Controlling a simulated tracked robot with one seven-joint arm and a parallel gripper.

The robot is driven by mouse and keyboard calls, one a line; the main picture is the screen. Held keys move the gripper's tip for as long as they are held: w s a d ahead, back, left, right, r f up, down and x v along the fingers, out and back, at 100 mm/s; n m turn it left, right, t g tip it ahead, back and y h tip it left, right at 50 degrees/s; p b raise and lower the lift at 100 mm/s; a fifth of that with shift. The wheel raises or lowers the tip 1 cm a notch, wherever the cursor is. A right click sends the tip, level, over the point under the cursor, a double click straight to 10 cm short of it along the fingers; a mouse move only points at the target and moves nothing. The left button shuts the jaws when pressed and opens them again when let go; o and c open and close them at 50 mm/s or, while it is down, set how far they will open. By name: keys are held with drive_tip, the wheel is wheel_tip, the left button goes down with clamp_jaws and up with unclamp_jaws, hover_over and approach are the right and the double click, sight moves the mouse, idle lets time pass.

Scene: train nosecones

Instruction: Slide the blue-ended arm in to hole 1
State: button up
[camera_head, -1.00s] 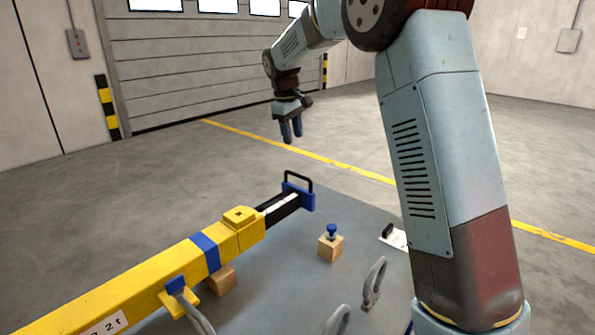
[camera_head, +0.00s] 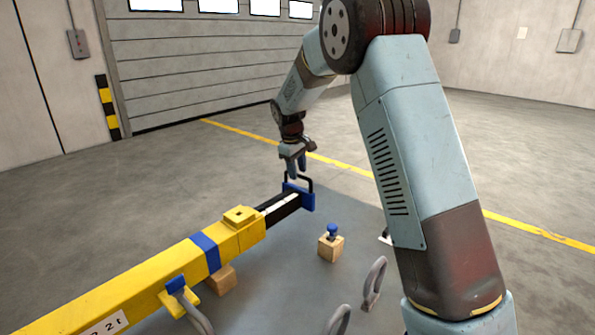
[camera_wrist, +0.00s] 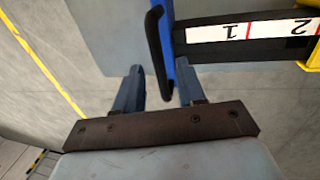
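The black sliding arm (camera_head: 281,208) sticks out of the yellow beam (camera_head: 150,275) and ends in a blue plate (camera_head: 299,197) with a black loop handle (camera_head: 311,182). In the wrist view, a white strip (camera_wrist: 232,33) on the arm shows the numbers 1 and 2. My gripper (camera_head: 297,176) is open just above and beside the handle. In the wrist view, its two fingers (camera_wrist: 158,88) are apart, with the lower end of the handle (camera_wrist: 160,60) and blue plate (camera_wrist: 187,80) between or just beyond them. I cannot tell whether they touch.
A blue-knobbed pin (camera_head: 332,231) stands in a wooden block (camera_head: 330,248) on the grey table (camera_head: 270,285). Grey shackles (camera_head: 374,282) stand near the front. A wooden block (camera_head: 219,279) sits under the beam. Open floor lies behind the table.

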drive_tip(key=shift+f, duration=0.3)
clamp_jaws()
idle(0.3)
